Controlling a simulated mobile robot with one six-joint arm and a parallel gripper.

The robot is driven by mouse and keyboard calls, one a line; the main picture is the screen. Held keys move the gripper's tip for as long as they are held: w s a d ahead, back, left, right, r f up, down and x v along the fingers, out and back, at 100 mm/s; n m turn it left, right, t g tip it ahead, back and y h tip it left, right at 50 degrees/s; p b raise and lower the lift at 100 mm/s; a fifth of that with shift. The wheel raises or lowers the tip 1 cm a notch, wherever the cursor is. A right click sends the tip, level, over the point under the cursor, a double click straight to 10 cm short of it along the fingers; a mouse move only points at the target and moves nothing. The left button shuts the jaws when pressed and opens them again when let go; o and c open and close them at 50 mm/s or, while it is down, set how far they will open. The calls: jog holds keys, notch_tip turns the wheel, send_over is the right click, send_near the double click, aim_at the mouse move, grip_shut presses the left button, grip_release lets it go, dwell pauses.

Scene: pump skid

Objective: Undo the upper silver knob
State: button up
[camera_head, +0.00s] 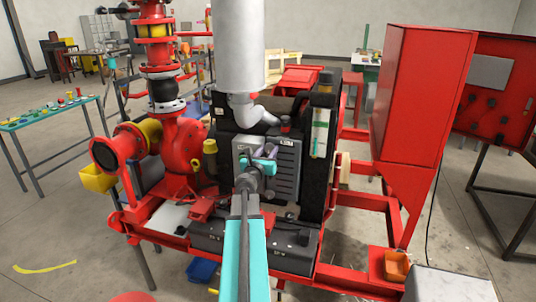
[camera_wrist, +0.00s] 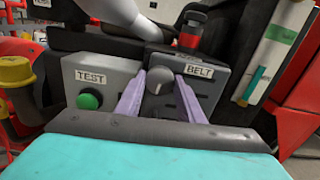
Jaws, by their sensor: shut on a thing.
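A silver-grey knob (camera_wrist: 158,80) with a pointer line sits on a grey panel (camera_wrist: 116,84), left of a label reading BELT (camera_wrist: 200,70). My gripper (camera_wrist: 160,84) has its two purple fingers on either side of the knob and is shut on it. In the head view my gripper (camera_head: 266,153) is against the front of the same panel and hides the knob there. Only one silver knob is clear in the wrist view; the lower part of the panel is hidden behind my gripper.
A green button (camera_wrist: 89,98) under a TEST label is left of my fingers. A red-and-black fitting (camera_wrist: 190,32) stands just above the panel. A white pipe (camera_head: 240,60) rises behind it, and a red cabinet (camera_head: 412,95) stands to the right.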

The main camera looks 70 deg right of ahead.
jog(key=m+b, duration=0.5)
jog(key=shift+f, duration=0.2)
jog(key=m+b, duration=0.3)
jog(key=shift+m+b, duration=0.3)
jog(key=m+b, duration=0.4)
jog(key=shift+b, duration=0.35)
jog(key=m+b, duration=0.4)
jog(key=shift+d+m+b, duration=0.1)
jog(key=shift+m+b, duration=0.2)
jog(key=shift+b, duration=0.05)
jog(key=m+b, duration=0.4)
jog(key=b, duration=0.1)
jog(key=m+b, duration=0.4)
jog(key=shift+b, duration=0.35)
jog(key=m+b, duration=0.3)
jog(key=m, duration=0.1)
jog(key=shift+b, duration=0.35)
jog(key=m+b, duration=0.3)
jog(key=m, duration=0.1)
jog(key=shift+r, duration=0.25)
